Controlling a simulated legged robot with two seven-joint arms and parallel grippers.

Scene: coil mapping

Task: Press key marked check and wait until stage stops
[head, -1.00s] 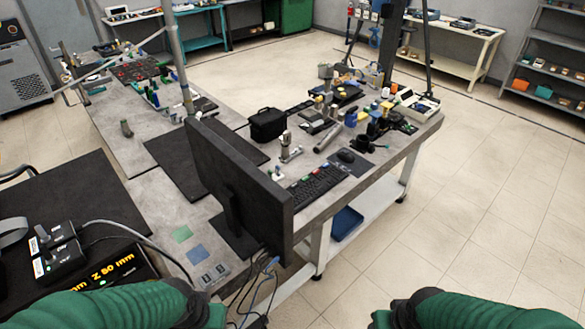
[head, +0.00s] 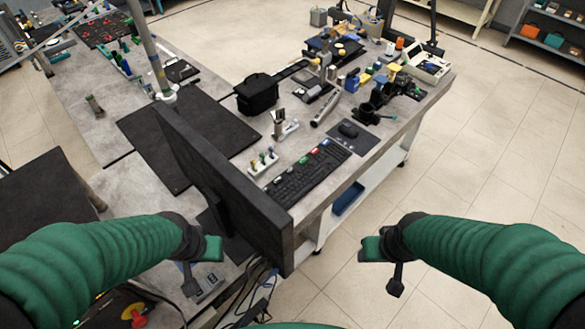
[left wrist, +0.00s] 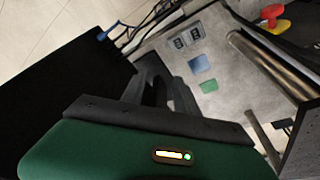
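A black keyboard (head: 308,174) with a few red, green and blue keys lies on the right-hand bench, in front of the dark monitor (head: 225,190), seen from behind. Its key markings are too small to read, so I cannot pick out the check key. My left gripper (head: 197,272) hangs behind the monitor, apart from the keyboard. My right gripper (head: 390,278) hangs over the floor, right of the bench edge. I cannot identify the stage with certainty.
A red and yellow knob (head: 135,315) is at lower left and shows in the left wrist view (left wrist: 272,17). The floor at right is clear.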

